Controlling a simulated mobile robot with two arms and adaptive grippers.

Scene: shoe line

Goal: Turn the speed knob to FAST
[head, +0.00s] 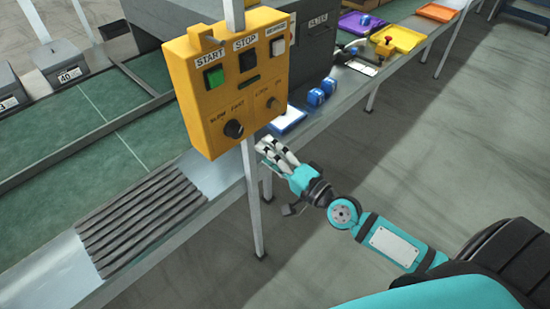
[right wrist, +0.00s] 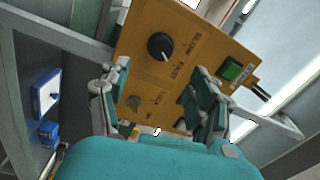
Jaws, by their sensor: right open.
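The yellow control box (head: 205,125) stands on a pale post. Its black speed knob (head: 233,128) sits low on the front face, under the SLOW and FAST labels. In the right wrist view the speed knob (right wrist: 160,46) shows beyond my fingers, with a small pale mark toward its lower right; its exact setting is hard to tell. My right gripper (head: 268,148) is open and empty, below and right of the box in the head view. In the right wrist view my gripper (right wrist: 160,88) has its fingers spread before the panel, apart from the knob. My left gripper is not in view.
The box also carries a green START button (head: 213,77), a dark STOP button (head: 247,60) and a smaller LOCK knob (head: 272,102). The post (head: 252,200) stands close to my right gripper. Blue items (head: 316,97) and coloured trays (head: 398,38) line the bench behind.

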